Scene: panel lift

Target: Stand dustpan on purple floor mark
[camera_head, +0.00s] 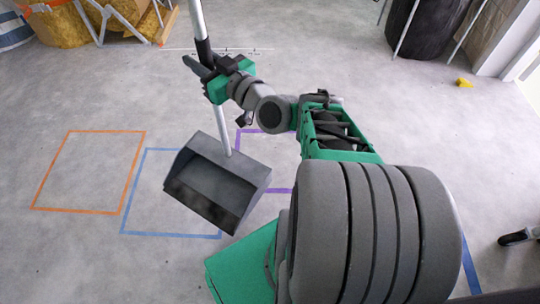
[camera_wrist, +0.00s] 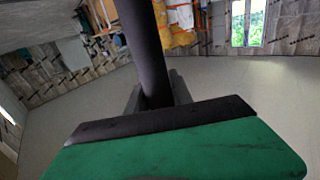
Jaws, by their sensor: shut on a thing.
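A grey dustpan (camera_head: 215,183) with a long upright handle shows in the head view, its handle tilted slightly. My gripper (camera_head: 207,78) is shut on the handle (camera_head: 201,48) at its dark grip part. In the wrist view the dark handle (camera_wrist: 145,50) stands between the fingers. The dustpan pan covers part of the blue floor outline (camera_head: 150,165) in the picture. The purple floor outline (camera_head: 252,131) lies right of it, partly hidden by the pan and my arm. I cannot tell for sure whether the pan touches the floor.
An orange floor outline (camera_head: 90,170) lies empty at the left. Bales and metal legs (camera_head: 100,22) stand at the back left, a dark round container (camera_head: 432,28) at the back right. A small yellow object (camera_head: 464,83) lies on the right. The floor between is clear.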

